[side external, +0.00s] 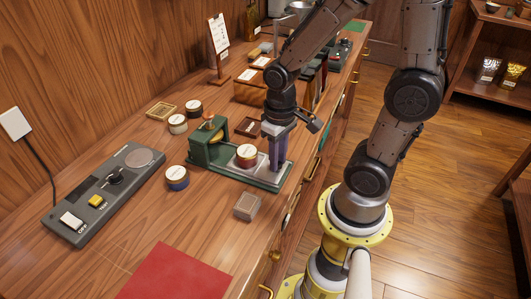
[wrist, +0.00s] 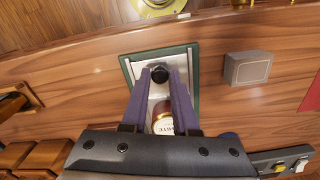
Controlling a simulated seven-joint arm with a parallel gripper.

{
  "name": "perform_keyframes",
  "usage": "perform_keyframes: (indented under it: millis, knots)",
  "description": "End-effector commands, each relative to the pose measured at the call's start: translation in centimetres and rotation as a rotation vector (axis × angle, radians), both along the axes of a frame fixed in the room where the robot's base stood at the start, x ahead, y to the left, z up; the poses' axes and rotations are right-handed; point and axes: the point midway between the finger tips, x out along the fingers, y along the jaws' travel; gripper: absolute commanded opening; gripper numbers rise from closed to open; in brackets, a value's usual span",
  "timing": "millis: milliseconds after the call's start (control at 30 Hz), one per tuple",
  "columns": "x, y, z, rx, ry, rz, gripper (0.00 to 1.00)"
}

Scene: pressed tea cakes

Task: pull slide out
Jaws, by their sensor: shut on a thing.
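The green press (side external: 207,147) stands on the wooden counter, with its green base reaching toward the front edge. A pale metal slide (wrist: 140,66) lies in the green-rimmed base (wrist: 186,53). A dark red tin with a white label sits on the slide, seen in the side view (side external: 247,157) and the wrist view (wrist: 162,114). My gripper (side external: 277,168) points down at the slide's front end. In the wrist view its purple fingers are shut on the slide's black knob (wrist: 160,73). The fingers partly hide the slide and tin.
A small grey-brown box (side external: 248,206) stands beside the base. A blue tin (side external: 177,178) and a grey switch panel (side external: 105,195) are to the left. A red mat (side external: 175,272) lies in front. Several tins, trays and boxes stand further back.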

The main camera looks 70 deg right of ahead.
Motion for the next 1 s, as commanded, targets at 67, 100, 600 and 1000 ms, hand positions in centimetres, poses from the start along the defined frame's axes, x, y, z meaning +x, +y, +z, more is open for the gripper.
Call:
perform_keyframes:
  millis: [67,100,600,1000]
  knots:
    - [-0.2,0.0,0.1,-0.001,0.001,0.0,0.0]
    - [-0.3,0.0,0.1,0.0,0.002,0.0,0.0]
    - [-0.4,0.0,0.0,0.0,0.006,0.001,0.58]
    - [-0.2,0.0,1.8,-0.001,-0.001,0.001,0.58]
